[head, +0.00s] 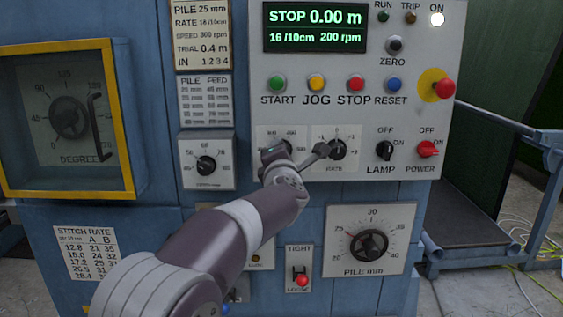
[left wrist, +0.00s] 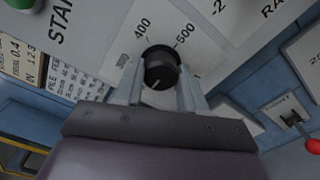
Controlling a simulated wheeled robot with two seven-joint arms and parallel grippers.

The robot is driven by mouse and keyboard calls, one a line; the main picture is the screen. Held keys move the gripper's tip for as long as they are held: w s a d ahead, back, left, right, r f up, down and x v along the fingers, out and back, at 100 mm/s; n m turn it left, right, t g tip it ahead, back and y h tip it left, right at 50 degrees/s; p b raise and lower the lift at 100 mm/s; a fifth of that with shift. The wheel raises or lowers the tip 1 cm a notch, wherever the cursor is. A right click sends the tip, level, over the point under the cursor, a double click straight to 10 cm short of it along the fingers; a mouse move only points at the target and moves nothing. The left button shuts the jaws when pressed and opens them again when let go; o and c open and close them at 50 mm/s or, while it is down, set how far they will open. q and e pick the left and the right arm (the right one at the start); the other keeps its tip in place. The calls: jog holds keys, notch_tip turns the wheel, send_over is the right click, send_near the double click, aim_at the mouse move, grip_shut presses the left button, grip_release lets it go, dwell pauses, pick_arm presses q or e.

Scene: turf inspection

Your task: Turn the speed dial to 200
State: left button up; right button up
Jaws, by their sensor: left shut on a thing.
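The speed dial (left wrist: 161,70) is a round black knob on a pale plate, with 400 and 500 printed beside it in the left wrist view. A short white mark on the knob points away from those two numbers. My left gripper (left wrist: 160,82) is shut on the knob, one finger on each side. In the head view the speed dial (head: 276,147) is partly hidden by my gripper and wrist. The green display (head: 315,27) reads STOP, 0.00 m, 16/10cm and 200 rpm. My right gripper is in neither view.
A second dial (head: 337,149) sits close to the right of my gripper. The lamp switch (head: 385,149) and red power switch (head: 428,149) are further right. Start, jog, stop and reset buttons run above. A pile dial (head: 370,245) and red-tipped toggle (head: 301,280) are below.

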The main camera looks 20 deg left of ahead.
pick_arm(q)
jog(key=shift+f+n, duration=0.25)
jog(key=shift+n, duration=0.05)
jog(key=o, duration=1.1)
jog(key=shift+r, duration=0.15)
jog(key=b+v, duration=0.1)
jog(key=v, duration=1.1)
jog(key=shift+s+b, duration=0.35)
jog(key=shift+s, duration=0.05)
